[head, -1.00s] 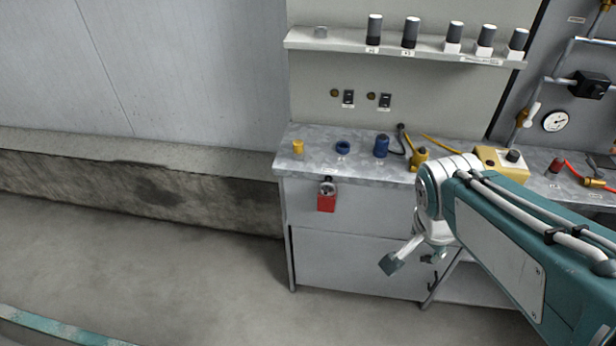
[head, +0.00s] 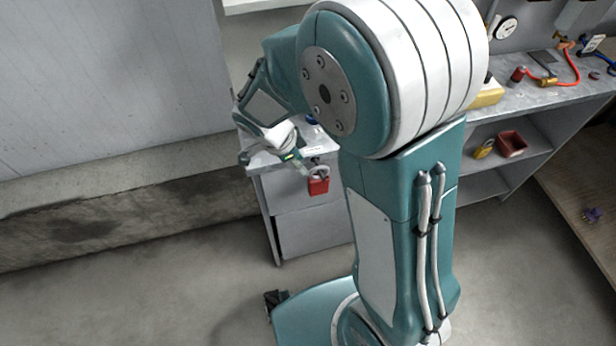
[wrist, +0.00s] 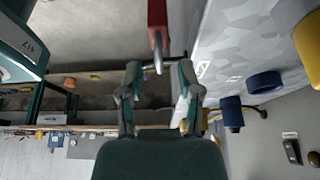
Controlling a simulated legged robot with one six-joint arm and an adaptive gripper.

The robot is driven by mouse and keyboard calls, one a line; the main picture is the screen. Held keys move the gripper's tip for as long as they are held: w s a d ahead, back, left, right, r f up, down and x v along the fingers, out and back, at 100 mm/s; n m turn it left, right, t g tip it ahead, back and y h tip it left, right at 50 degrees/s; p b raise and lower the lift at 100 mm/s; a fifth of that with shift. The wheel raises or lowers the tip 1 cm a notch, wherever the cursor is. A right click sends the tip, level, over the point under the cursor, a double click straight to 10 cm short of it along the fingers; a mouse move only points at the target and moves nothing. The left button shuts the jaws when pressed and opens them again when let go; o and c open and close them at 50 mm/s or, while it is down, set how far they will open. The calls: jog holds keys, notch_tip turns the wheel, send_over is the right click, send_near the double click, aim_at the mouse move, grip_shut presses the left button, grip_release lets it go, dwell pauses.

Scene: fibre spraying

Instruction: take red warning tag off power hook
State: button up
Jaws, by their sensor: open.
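The red warning tag (head: 318,186) hangs at the front of the bench, below its top edge, from a grey loop-shaped metal piece. In the wrist view the red tag (wrist: 157,18) is at top centre, with the metal loop (wrist: 158,55) extending toward my fingers. My gripper (wrist: 160,72) is open, one finger on each side of the loop's line, with the tag body beyond the fingertips. I cannot tell whether a finger touches the loop. In the head view my gripper (head: 301,166) is just left of the tag, partly blurred into my arm.
The bench top (wrist: 238,62) lies close on the right in the wrist view, with a blue ring (wrist: 265,84), a blue cap (wrist: 232,112) and a yellow piece (wrist: 309,45). In the head view, a shelf holds a red bin (head: 511,145) and yellow padlock (head: 484,149). My arm hides much of the bench.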

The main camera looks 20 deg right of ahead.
aim_at(315, 178)
jog(key=x, duration=0.4)
jog(key=shift+d+r, duration=0.2)
jog(key=shift+d, duration=0.05)
jog(key=x, duration=0.4)
jog(key=shift+s+a+f, duration=0.1)
jog(key=shift+a+f, duration=0.15)
jog(key=shift+f, duration=0.25)
jog(key=shift+d+f, duration=0.15)
jog(key=shift+d, duration=0.2)
jog(key=shift+a, duration=0.1)
grip_shut()
